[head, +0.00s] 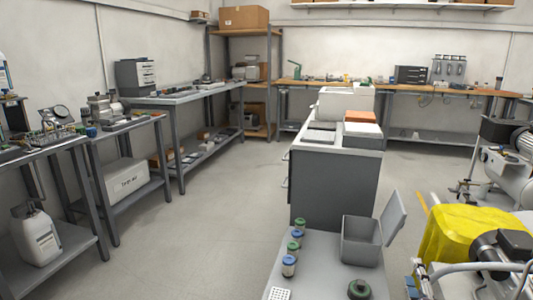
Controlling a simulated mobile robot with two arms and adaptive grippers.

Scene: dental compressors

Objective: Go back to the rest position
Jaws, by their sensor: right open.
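My left gripper and arm are not in view. My right gripper is hard to make out among the grey and black parts crowding the lower right corner, and its fingertips cannot be told apart there. No object is seen held. Right in front, a light grey worktop (315,262) holds an open grey bin (361,243) with its lid tilted up. Several small blue and green capped jars (289,266) stand left of the bin. A dark green round part (359,290) and a white perforated block (280,294) lie at the front edge.
A yellow cover (465,232) and compressor parts (500,247) with hoses fill the lower right. A dark grey cabinet (333,190) stands behind the worktop. Benches (190,97) line the left wall, and a wooden-topped bench (430,88) runs along the back. The floor (215,200) between is clear.

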